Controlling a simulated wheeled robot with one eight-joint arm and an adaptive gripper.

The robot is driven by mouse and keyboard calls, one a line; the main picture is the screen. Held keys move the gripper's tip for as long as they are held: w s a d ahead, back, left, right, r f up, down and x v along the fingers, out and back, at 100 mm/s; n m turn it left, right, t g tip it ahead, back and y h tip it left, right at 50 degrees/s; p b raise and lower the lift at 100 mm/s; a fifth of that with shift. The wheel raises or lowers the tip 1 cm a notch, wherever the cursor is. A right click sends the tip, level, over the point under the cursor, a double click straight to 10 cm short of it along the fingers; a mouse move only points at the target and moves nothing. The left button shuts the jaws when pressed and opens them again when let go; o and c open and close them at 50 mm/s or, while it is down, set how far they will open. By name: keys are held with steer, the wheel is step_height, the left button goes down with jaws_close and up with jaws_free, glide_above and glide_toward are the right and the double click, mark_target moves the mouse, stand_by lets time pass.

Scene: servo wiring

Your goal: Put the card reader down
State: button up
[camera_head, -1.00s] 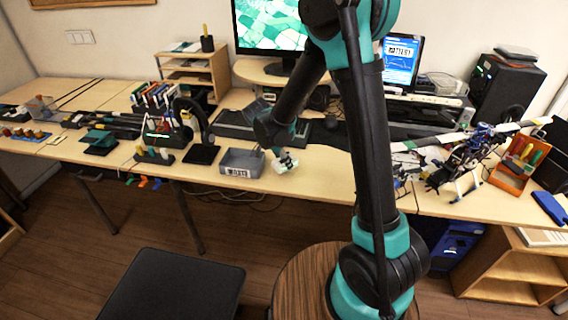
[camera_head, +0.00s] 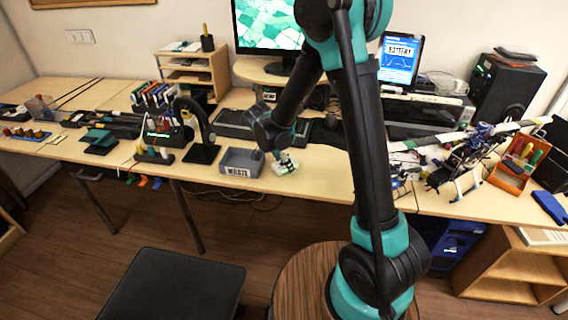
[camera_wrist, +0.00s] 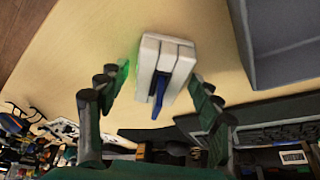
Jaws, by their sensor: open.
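The card reader (camera_wrist: 164,56) is a small white block with a grey middle band and a blue piece sticking out toward my gripper. In the wrist view it sits over the bare wooden desk top. It also shows in the head view (camera_head: 287,166) as a small pale block near the desk's front edge, just right of the grey tray. My gripper (camera_wrist: 160,76) is open, with one finger on each side of the card reader and gaps visible beside it. In the head view my gripper (camera_head: 281,156) is right above the block, which it partly hides.
The grey open tray (camera_head: 240,163) with a printed label stands close on the left. A black headphone stand (camera_head: 203,153) is further left. Dark keyboards (camera_head: 235,127) lie behind. Bare desk (camera_head: 325,179) lies to the right and in front.

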steer(key=v, duration=1.2)
steer(key=s+d+f+n+y, duration=0.2)
steer(key=s+d+n, duration=0.3)
steer(key=s+d, duration=0.4)
steer(key=s+d+f+n+t+y, duration=0.1)
steer(key=s+d+f+n, duration=0.2)
steer(key=d, duration=1.1)
steer(key=s+n, duration=0.3)
steer(key=s, duration=0.2)
steer(key=shift+s+f+t+y, duration=0.25)
steer(key=shift+s+t+y, duration=0.05)
steer(key=shift+s+y, duration=0.1)
